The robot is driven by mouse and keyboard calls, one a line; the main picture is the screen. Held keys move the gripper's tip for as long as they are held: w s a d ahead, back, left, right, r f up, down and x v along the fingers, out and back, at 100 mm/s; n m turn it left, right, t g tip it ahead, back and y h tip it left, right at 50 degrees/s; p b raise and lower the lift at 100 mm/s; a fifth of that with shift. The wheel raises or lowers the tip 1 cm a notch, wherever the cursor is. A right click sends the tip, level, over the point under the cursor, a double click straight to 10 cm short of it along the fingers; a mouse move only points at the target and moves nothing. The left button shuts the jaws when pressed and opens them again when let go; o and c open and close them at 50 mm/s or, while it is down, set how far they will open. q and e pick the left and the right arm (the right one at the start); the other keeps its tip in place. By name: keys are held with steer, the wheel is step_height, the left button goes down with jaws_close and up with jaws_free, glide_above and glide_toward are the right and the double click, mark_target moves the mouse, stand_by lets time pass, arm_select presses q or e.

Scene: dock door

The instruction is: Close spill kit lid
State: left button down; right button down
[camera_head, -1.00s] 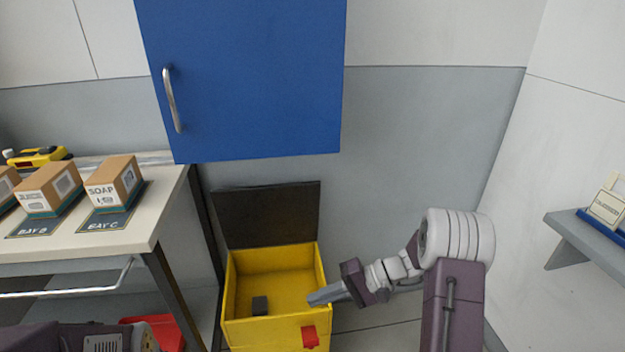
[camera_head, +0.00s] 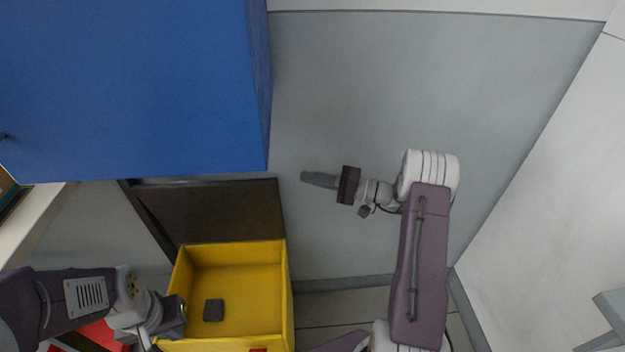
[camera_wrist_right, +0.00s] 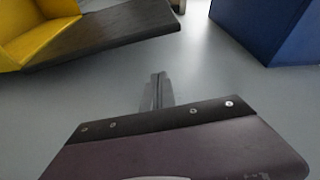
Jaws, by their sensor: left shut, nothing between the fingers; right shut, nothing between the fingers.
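The yellow spill kit box (camera_head: 288,300) stands on the floor with its dark lid (camera_head: 215,212) open, raised at the back near the wall. A small dark block (camera_head: 213,310) lies inside. In the right wrist view the lid (camera_wrist_right: 110,38) extends from the yellow box (camera_wrist_right: 45,35). My right gripper (camera_head: 304,177) is shut and empty, to the right of the lid's upper edge and apart from it; it also shows in the right wrist view (camera_wrist_right: 157,78). My left gripper (camera_head: 172,318) is at the box's left front edge, shut, its fingertips hard to make out.
A blue wall cabinet (camera_head: 140,90) hangs above the lid; it also shows in the right wrist view (camera_wrist_right: 265,25). A table (camera_head: 30,225) stands at the left, with something red (camera_head: 95,338) low beside it. A grey shelf (camera_head: 610,310) is at the right. The wall between is clear.

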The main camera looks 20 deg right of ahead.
steer(key=x, duration=0.6)
steer(key=shift+a, duration=0.1)
steer(key=shift+s+a+f+b, duration=0.1)
steer(key=shift+s+a+b, duration=0.15)
steer(key=shift+s+b, duration=0.05)
arm_select(q)
steer(key=shift+f, duration=0.55)
arm_select(e)
steer(key=shift+s+a+f, duration=0.1)
steer(key=shift+s+a, duration=0.1)
steer(key=shift+s, duration=0.55)
steer(key=shift+s+a+f, duration=0.15)
steer(key=shift+s+a, duration=0.05)
steer(key=shift+s, duration=0.55)
arm_select(q)
steer(key=shift+f, duration=0.1)
